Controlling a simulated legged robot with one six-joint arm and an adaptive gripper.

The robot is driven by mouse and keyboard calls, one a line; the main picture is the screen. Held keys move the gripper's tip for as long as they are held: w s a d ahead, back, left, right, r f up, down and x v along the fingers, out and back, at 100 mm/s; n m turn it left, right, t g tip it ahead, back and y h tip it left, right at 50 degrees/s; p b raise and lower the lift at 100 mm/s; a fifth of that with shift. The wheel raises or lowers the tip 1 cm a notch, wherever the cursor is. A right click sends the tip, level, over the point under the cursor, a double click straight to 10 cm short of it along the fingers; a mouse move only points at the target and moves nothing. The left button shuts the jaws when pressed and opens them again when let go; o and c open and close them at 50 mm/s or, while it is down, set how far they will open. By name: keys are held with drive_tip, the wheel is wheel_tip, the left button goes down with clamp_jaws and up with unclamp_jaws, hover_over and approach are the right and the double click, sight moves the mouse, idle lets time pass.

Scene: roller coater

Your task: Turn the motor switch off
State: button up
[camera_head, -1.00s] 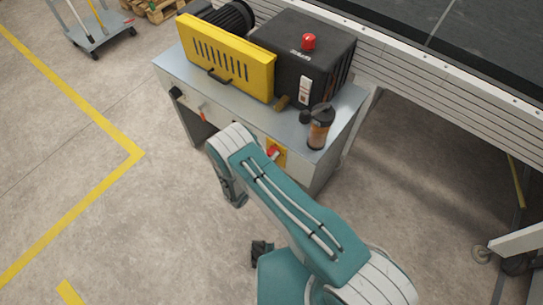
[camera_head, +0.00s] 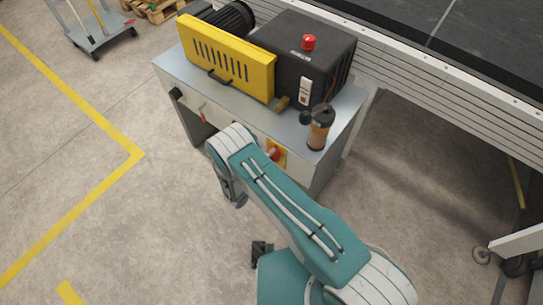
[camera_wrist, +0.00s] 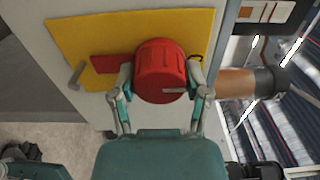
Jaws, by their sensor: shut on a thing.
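The motor switch is a round red knob (camera_wrist: 160,70) on a yellow plate (camera_wrist: 75,40) in the wrist view. A red tab (camera_wrist: 104,64) sticks out to the left of the knob, and a pale mark shows on its lower right. My gripper (camera_wrist: 160,82) is shut on the knob, with one finger on each side of it. In the head view the red knob (camera_head: 274,153) and part of its yellow plate show on the cabinet's front, just beyond my arm. My fingers are hidden there behind my own arm.
The grey cabinet (camera_head: 180,70) carries a yellow guard (camera_head: 225,60), a black box (camera_head: 300,55) with a red button (camera_head: 308,42), and an amber cylinder (camera_head: 319,130) near the switch. A conveyor (camera_head: 450,105) stands to the right.

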drive_tip(key=shift+s+f, duration=0.1)
drive_tip(key=shift+f, duration=0.05)
drive_tip(key=o, duration=1.1)
drive_tip(key=shift+a, duration=0.15)
drive_tip(key=v, duration=1.2)
